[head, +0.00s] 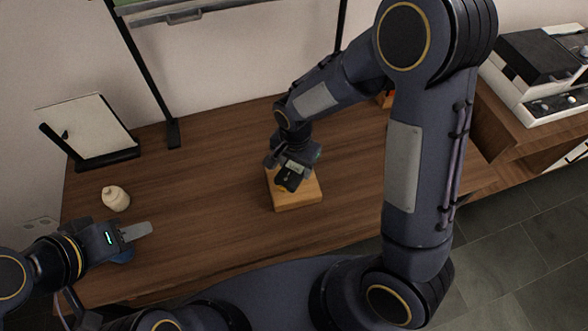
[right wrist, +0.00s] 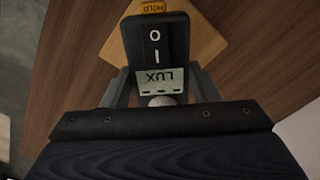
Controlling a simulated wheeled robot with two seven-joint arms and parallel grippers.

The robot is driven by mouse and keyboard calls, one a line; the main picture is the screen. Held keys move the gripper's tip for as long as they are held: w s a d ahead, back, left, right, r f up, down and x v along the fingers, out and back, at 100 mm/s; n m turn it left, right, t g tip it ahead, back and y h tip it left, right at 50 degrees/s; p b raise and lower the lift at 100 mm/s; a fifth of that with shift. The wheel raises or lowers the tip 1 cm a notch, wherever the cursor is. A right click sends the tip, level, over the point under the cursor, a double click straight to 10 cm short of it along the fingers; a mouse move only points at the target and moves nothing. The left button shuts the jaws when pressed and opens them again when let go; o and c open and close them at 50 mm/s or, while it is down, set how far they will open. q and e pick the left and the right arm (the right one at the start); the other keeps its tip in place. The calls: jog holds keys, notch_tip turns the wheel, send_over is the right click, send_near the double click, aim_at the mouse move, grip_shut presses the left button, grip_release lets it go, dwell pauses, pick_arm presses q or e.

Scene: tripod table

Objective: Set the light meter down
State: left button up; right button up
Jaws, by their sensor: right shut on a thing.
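The light meter (right wrist: 155,45) is a small black device with a grey LUX display, a power switch and an orange HOLD button. My right gripper (head: 285,165) is shut on it, with a finger on each side of the display end in the right wrist view (right wrist: 158,92). In the head view the light meter (head: 290,179) is over a light wooden block (head: 297,199) on the table (head: 190,215). Whether it touches the block cannot be told. My left gripper (head: 136,232) is at the left front of the table, away from the meter; its finger opening is unclear.
A tilted white panel on a dark stand (head: 88,128) is at the back left.

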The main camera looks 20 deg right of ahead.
aim_at(294, 166)
jog(key=shift+w+a+f, duration=0.15)
jog(key=shift+f, duration=1.6)
jog(key=shift+f, duration=0.1)
jog(key=shift+f, duration=0.15)
jog(key=o, duration=1.1)
jog(key=shift+c, duration=0.2)
